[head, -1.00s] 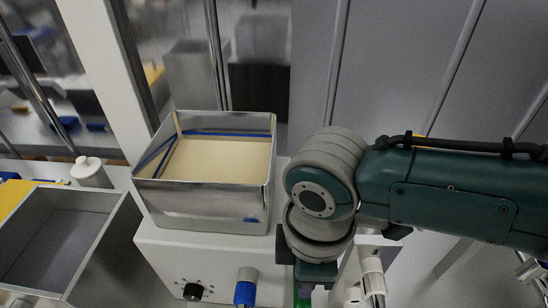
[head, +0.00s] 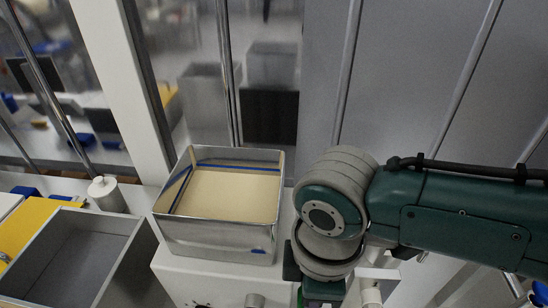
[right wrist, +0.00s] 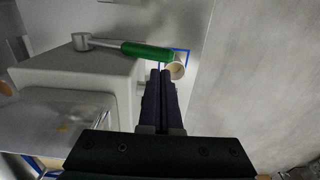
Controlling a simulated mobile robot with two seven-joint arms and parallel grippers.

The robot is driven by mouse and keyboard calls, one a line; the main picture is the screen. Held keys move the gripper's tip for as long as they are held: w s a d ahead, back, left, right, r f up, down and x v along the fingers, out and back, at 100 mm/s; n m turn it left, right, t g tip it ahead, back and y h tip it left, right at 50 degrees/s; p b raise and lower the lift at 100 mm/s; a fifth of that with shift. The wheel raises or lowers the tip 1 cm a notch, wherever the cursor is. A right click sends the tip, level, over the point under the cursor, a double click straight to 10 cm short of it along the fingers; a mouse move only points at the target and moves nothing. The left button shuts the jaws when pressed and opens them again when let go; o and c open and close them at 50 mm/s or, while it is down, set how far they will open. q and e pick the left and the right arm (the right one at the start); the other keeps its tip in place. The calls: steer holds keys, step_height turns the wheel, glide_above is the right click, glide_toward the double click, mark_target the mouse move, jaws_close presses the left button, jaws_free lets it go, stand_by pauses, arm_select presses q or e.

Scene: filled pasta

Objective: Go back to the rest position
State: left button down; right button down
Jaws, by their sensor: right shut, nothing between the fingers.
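My right arm (head: 450,225) comes in from the right in the head view, bent down at a round grey joint. The fingers of its gripper are hidden there below the picture. In the right wrist view my right gripper (right wrist: 160,73) is shut and empty, its two dark fingers together. My left gripper is not in view.
An open metal box (head: 215,237) with a pale yellow sheet-like filling stands on a white machine (head: 190,275), left of my arm. An empty grey bin (head: 140,265) is at the lower left. A white-capped cylinder (head: 107,194) stands behind it. Glass and grey panels close the back.

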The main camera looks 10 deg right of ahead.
steer(key=s+a+r+m+t+y+p, duration=0.1)
steer(key=s+a+r+m+y+p, duration=0.2)
steer(key=s+a+r+m+p, duration=0.5)
steer(key=s+d+r+m+t+h, duration=0.1)
steer(key=s+d+r+m, duration=0.1)
steer(key=d+r, duration=0.4)
steer(key=s+d+r+m+t+h, duration=0.1)
steer(key=s+d+r+m, duration=0.1)
steer(key=d+r, duration=0.4)
steer(key=d+p, duration=0.1)
steer(key=d, duration=0.4)
steer(key=shift+d+r+m+t+h, duration=0.2)
steer(key=shift+m+t+h, duration=0.1)
steer(key=shift+m+h, duration=0.1)
steer(key=shift+s, duration=0.2)
